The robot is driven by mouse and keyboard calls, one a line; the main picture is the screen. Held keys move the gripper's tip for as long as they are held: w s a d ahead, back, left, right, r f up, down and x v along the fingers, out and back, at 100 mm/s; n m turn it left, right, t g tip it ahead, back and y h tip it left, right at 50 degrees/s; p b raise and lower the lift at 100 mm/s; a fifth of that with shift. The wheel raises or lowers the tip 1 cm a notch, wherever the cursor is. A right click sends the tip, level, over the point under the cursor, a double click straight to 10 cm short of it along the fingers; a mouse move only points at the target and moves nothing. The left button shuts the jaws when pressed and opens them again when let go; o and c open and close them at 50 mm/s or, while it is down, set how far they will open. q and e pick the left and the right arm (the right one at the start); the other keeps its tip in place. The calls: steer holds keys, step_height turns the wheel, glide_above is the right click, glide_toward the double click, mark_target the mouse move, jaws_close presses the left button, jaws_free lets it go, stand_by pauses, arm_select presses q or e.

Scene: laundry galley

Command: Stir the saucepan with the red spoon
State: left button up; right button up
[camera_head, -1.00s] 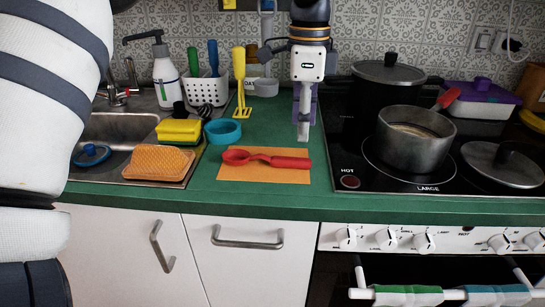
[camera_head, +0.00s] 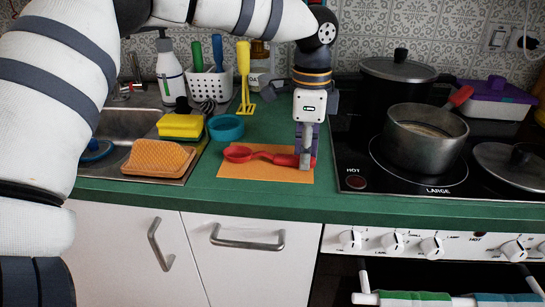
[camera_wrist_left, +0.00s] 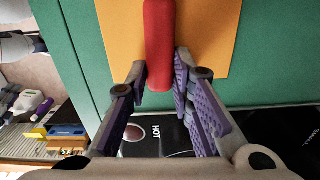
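The red spoon (camera_head: 261,155) lies on the orange mat (camera_head: 238,170), bowl to the left and handle to the right. My left gripper (camera_head: 306,162) points down over the handle's right end. The spoon shows no clear lift from the mat. The grey saucepan (camera_head: 424,145) stands uncovered on the large hob ring, holding a pale content, its red-tipped handle pointing to the back right. My right gripper is not in view.
A lidded black pot (camera_head: 397,72) stands behind the saucepan, and a loose lid (camera_head: 510,165) lies right of it. A teal bowl (camera_head: 226,128), a yellow sponge (camera_head: 181,126) and a utensil basket (camera_head: 210,84) stand left of the gripper. Green counter (camera_head: 325,185) is clear in front.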

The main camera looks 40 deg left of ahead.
arm_select(q)
jaws_close()
